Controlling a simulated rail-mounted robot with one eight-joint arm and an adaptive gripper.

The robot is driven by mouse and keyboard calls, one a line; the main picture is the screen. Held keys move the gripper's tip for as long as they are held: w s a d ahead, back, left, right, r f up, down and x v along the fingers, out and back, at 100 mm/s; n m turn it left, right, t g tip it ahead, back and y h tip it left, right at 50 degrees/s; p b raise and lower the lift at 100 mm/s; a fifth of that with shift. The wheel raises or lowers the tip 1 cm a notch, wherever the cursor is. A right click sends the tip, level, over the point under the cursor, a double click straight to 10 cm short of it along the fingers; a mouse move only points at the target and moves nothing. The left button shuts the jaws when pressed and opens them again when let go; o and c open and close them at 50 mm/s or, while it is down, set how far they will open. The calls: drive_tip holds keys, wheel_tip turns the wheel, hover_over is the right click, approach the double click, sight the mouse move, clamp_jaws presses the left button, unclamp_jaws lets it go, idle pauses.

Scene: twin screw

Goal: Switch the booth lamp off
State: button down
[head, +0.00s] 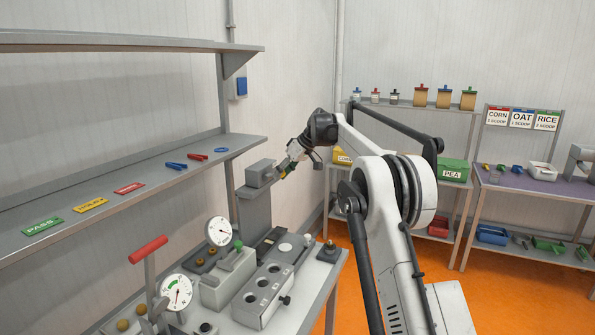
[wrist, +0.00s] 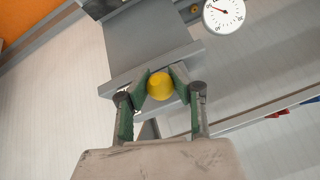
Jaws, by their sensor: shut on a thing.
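My gripper (head: 280,173) is beside the top of a grey post-like housing (head: 255,205) at the back of the bench. In the wrist view its two green fingers are shut on a small rounded yellow piece (wrist: 160,86). The yellow piece is right by the edge of a grey block (wrist: 148,40); I cannot tell whether it is fixed to the block. A blue switch-like box (head: 241,87) is on the wall above and left of my gripper, apart from it. No lamp can be made out for certain.
A grey shelf (head: 150,190) with coloured tags runs along the left wall, with another shelf above. Dial gauges (head: 219,231), a red-handled lever (head: 148,250) and grey fixtures crowd the bench. Racks with bins (head: 453,170) stand at the right. The orange floor between is clear.

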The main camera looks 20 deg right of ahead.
drive_tip(key=shift+w+r+g+h+p, duration=0.1)
drive_tip(key=shift+r+g+h+p, duration=0.3)
drive_tip(key=shift+p, duration=0.2)
drive_tip(key=shift+a, duration=0.1)
drive_tip(key=c, duration=1.4)
unclamp_jaws()
drive_tip(key=shift+c, duration=0.2)
drive_tip(key=shift+r, duration=0.1)
drive_tip(key=v, duration=1.1)
drive_tip(key=shift+r, duration=0.4)
